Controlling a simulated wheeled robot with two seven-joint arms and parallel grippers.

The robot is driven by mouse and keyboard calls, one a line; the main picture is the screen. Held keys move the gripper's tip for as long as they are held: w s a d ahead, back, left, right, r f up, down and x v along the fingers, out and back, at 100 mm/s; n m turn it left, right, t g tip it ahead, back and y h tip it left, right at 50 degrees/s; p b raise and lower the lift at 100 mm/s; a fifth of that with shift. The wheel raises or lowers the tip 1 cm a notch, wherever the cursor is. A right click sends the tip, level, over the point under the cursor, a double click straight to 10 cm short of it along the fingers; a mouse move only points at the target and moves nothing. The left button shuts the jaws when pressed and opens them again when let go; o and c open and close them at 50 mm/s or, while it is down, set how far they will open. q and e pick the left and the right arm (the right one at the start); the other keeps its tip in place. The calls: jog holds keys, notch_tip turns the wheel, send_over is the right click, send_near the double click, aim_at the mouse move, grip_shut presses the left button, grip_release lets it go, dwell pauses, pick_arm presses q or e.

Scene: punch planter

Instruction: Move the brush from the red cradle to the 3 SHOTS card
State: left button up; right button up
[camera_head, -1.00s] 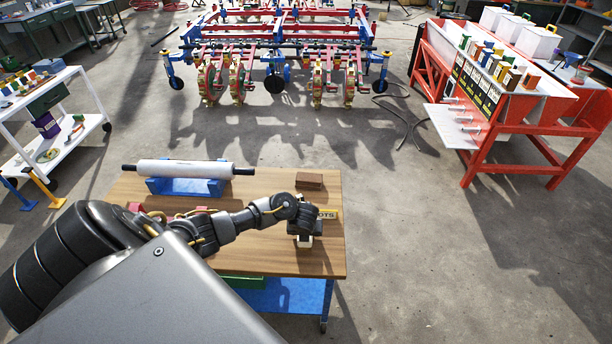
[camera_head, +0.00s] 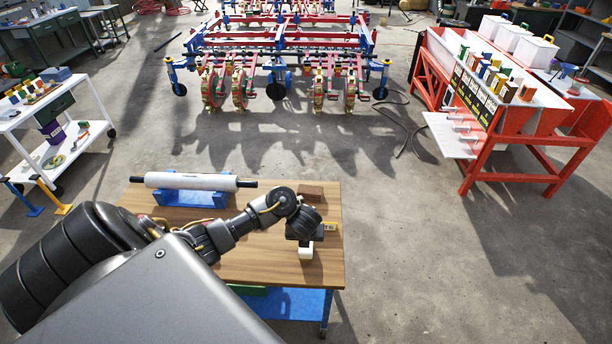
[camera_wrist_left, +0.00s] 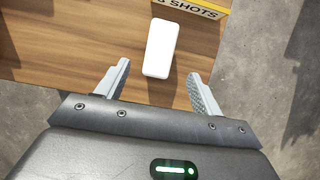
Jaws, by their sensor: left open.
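A white block with rounded corners, which looks like the brush (camera_wrist_left: 160,48), lies on the wooden table in the left wrist view. It also shows below my left gripper in the head view (camera_head: 306,253). The yellow-edged 3 SHOTS card (camera_wrist_left: 190,9) is just beyond it, and its edge shows in the head view (camera_head: 330,226). My left gripper (camera_wrist_left: 158,74) is open, with the block's near end between or just beyond its fingertips; contact cannot be told. The red cradle is mostly hidden behind my left arm. My right gripper is not in view.
A white roller (camera_head: 190,181) rests on a blue stand (camera_head: 190,198) at the table's back left. A brown block (camera_head: 311,194) lies behind the card. The wooden tabletop (camera_head: 265,262) is clear in front of my arm. Red and white machinery (camera_head: 510,130) stands farther right.

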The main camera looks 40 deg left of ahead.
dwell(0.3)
pick_arm(q)
jog(key=s+d+f+n+t+h, duration=0.15)
jog(key=d+n+t+h, duration=0.45)
jog(key=d+n, duration=1.05)
jog(key=s+a+f+n+g, duration=0.1)
jog(key=s+f+n+g, duration=0.15)
jog(key=s+f, duration=0.65)
jog(key=s+a+f+n+g, duration=0.1)
jog(key=s+f+n+g, duration=0.15)
jog(key=s+f, duration=0.75)
jog(key=s+a+f+n+g+y, duration=0.1)
jog(key=s+a+f+n, duration=0.1)
jog(key=s+f, duration=0.5)
jog(key=s+a+f+n+g+y, duration=0.2)
jog(key=s+f, duration=0.5)
jog(key=s, duration=0.7)
jog(key=shift+a+n+g, duration=0.3)
jog(key=shift+a+n, duration=0.05)
jog(key=shift+a, duration=0.15)
